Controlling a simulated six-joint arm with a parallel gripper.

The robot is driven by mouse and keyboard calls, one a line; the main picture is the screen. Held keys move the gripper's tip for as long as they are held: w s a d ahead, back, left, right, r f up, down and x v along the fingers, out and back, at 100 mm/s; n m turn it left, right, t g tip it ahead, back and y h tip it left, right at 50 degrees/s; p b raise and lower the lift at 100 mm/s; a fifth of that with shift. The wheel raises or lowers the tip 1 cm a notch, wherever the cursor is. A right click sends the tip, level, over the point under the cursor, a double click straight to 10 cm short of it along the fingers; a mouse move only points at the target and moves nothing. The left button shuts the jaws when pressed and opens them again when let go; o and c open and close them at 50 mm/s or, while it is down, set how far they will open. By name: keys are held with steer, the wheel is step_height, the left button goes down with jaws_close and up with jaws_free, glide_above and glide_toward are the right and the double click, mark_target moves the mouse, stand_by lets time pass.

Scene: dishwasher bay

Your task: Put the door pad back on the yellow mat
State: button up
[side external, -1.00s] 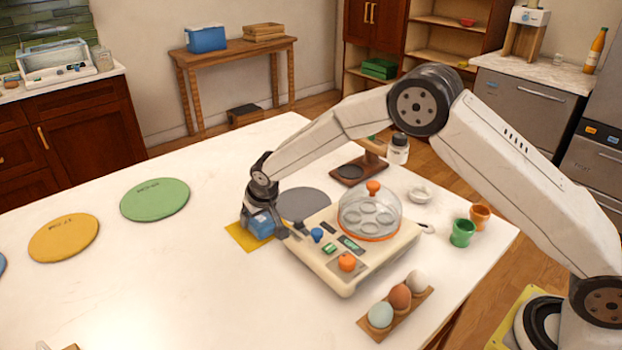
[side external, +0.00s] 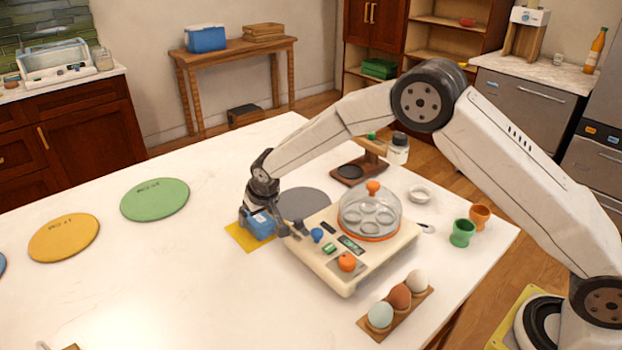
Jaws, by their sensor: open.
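A small blue block with a pale mark on top, which I take to be the door pad (side external: 263,225), sits over the yellow mat (side external: 240,238) on the white table. Only the mat's left and front parts show; the rest is hidden by the block and my gripper. My gripper (side external: 264,219) is low, pointing down, with its fingers apart on either side of the block. Whether the fingers touch the block, and whether it rests fully flat on the mat, I cannot tell.
A cream egg cooker (side external: 345,285) with a clear dome stands close at the right of my gripper. A grey disc (side external: 303,203) lies behind. An egg rack (side external: 408,312) and cups (side external: 463,233) stand farther right. The table left of the mat is clear up to the green disc (side external: 155,200).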

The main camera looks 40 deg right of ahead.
steer(key=v, duration=1.1)
steer(key=shift+r, duration=0.15)
stand_by(0.3)
steer(key=shift+s, duration=0.1)
steer(key=s+d+f, duration=0.1)
steer(key=s+d, duration=0.3)
steer(key=s, duration=0.5)
steer(key=s+d+f+g, duration=0.1)
steer(key=s+d, duration=0.4)
steer(key=s, duration=0.4)
steer(key=s+d+g, duration=0.1)
steer(key=s+d, duration=0.3)
steer(key=s, duration=0.5)
steer(key=shift+d+f, duration=0.35)
steer(key=shift+f, duration=0.05)
